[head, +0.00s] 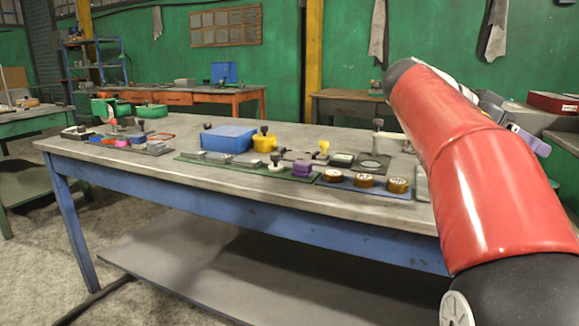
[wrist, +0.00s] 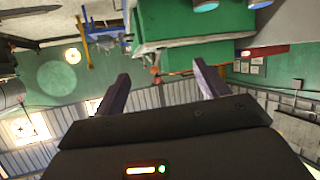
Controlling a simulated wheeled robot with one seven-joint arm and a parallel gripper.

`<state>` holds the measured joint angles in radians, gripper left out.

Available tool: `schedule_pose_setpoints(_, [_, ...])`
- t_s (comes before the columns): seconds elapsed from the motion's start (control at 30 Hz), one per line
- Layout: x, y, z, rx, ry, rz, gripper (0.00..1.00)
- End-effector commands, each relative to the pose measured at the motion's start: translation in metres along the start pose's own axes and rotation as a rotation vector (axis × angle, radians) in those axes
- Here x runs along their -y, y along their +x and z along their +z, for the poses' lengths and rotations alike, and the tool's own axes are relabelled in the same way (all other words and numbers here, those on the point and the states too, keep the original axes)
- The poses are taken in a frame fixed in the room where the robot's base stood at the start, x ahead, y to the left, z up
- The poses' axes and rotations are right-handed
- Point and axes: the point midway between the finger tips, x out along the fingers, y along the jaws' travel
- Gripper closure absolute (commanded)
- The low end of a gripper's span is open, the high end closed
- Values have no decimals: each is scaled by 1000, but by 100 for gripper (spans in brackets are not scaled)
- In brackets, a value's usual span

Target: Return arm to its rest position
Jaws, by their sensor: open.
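My gripper (wrist: 157,85) shows in the wrist view with its two dark fingers spread wide apart and nothing between them. In that view the room appears upside down, with a green wall, a corrugated wall and lamps beyond the fingers. In the head view my red arm rises at the right, over the right end of the workbench. A small purple part of my gripper (head: 530,140) shows behind the arm there; the rest of it is hidden by the arm.
The workbench (head: 110,155) with blue legs holds a blue box (head: 228,139), a yellow pot (head: 264,143), a green board (head: 240,170) and a blue board with several brown round pieces (head: 364,181). A red box (head: 553,103) sits on another bench at the right.

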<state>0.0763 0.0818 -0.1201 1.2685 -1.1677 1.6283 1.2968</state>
Motion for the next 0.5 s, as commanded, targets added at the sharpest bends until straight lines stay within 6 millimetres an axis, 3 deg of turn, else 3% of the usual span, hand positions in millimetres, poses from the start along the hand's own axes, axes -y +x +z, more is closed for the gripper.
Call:
schedule_pose_setpoints(0.27, [-8,1,47,115,-206,-129,26])
schedule_pose_setpoints(0.5, [-26,-8,123,257,-484,-345,26])
